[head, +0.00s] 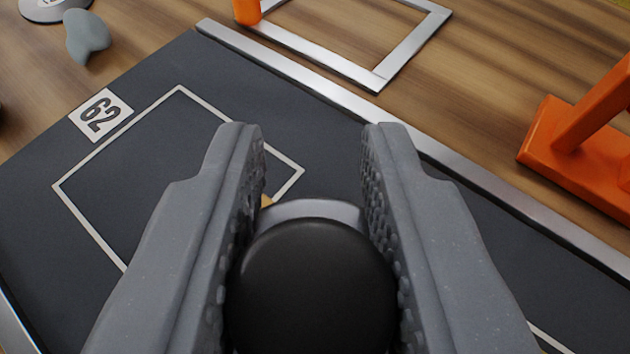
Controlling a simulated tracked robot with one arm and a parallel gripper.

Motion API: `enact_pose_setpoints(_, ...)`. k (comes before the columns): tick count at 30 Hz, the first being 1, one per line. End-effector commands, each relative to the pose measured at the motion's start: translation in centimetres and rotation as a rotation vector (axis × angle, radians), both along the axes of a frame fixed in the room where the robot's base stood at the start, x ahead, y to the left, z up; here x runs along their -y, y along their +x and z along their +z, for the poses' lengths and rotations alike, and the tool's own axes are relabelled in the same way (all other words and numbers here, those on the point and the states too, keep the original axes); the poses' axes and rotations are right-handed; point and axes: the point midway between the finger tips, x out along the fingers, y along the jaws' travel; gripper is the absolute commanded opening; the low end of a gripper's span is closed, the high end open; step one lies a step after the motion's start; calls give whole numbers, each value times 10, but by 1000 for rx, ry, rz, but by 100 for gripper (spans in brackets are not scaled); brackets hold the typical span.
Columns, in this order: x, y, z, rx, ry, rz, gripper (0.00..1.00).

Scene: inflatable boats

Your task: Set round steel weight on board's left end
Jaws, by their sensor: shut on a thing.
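My gripper (313,140) is shut on a round thing with a black top (312,290) and a silvery metal rim showing behind it, which looks like the round steel weight. It sits between the two grey textured fingers, and its underside is hidden. Below is a dark board (160,90) with a metal edge strip, running diagonally. A thin white square outline (115,133) is marked on it, partly covered by my left finger. I cannot tell how high the weight is above the board.
A white number label (101,115) lies beside the outline. Beyond the strip, on wood, are a metal frame (385,68), an orange piece (246,10) and an orange stand (585,150) at right. A grey lump (87,37) and a grey disc (52,8) lie at upper left.

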Motion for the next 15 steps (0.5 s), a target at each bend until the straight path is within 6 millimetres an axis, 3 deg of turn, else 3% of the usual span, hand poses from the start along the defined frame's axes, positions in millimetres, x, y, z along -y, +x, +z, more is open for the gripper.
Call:
enact_pose_setpoints(4, 0, 0, -17, 0, 0, 0, 0)
enact_pose_setpoints(14, 0, 0, -18, 2, 1, -1, 0)
enact_pose_setpoints(15, 0, 0, -19, 1, 1, -1, 33)
